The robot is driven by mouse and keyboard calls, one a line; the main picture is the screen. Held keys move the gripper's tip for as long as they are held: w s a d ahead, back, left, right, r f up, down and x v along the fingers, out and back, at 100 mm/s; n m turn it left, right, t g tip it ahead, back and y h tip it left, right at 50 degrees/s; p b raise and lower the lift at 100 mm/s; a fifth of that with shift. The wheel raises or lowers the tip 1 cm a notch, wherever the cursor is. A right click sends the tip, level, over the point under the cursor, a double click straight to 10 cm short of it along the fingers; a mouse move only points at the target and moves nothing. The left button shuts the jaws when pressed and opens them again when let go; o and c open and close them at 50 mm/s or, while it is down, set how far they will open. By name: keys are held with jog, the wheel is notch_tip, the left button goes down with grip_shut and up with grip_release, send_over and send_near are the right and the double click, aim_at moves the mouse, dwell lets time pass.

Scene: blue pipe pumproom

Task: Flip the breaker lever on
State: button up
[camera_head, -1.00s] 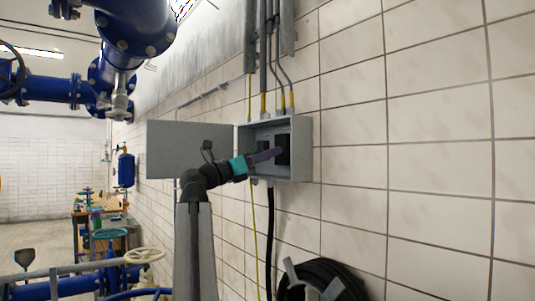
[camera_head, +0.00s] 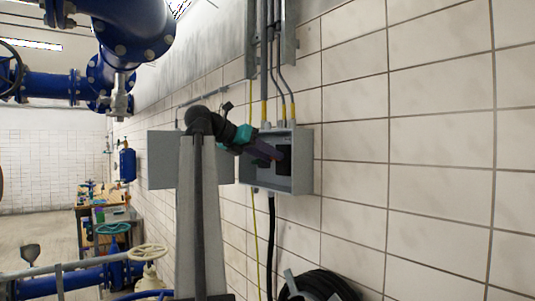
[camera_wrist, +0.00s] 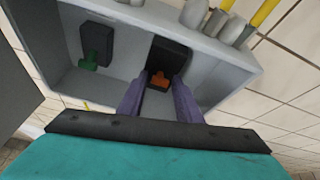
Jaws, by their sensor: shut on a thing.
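The grey breaker box (camera_head: 303,175) is mounted on the tiled wall with its door (camera_head: 160,160) swung open to the left. In the wrist view the box (camera_wrist: 215,60) holds two black breaker units. The right unit (camera_wrist: 168,56) has an orange lever (camera_wrist: 160,80), and the left unit (camera_wrist: 96,42) has a green lever (camera_wrist: 88,61). My gripper (camera_wrist: 157,88) has its two purple fingers on either side of the orange lever, shut on it. In the head view my gripper (camera_head: 272,153) reaches into the box, angled downward, and hides the lever.
Conduits (camera_head: 264,80) enter the box from above, and a black cable (camera_head: 271,240) hangs below it. A coiled black hose (camera_head: 318,285) is on the wall underneath. Blue pipes (camera_head: 55,85) run at the left. The wall right of the box is clear.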

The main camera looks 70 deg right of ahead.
jog(key=shift+d+r+y, duration=0.1)
jog(key=shift+r+y, duration=0.05)
jog(key=shift+y, duration=0.35)
jog(key=o, duration=1)
jog(key=shift+d+t, duration=0.1)
jog(key=shift+t, duration=0.2)
jog(key=shift+p+v, duration=2.25)
jog(key=shift+v, duration=4.7)
jog(key=shift+o, duration=0.2)
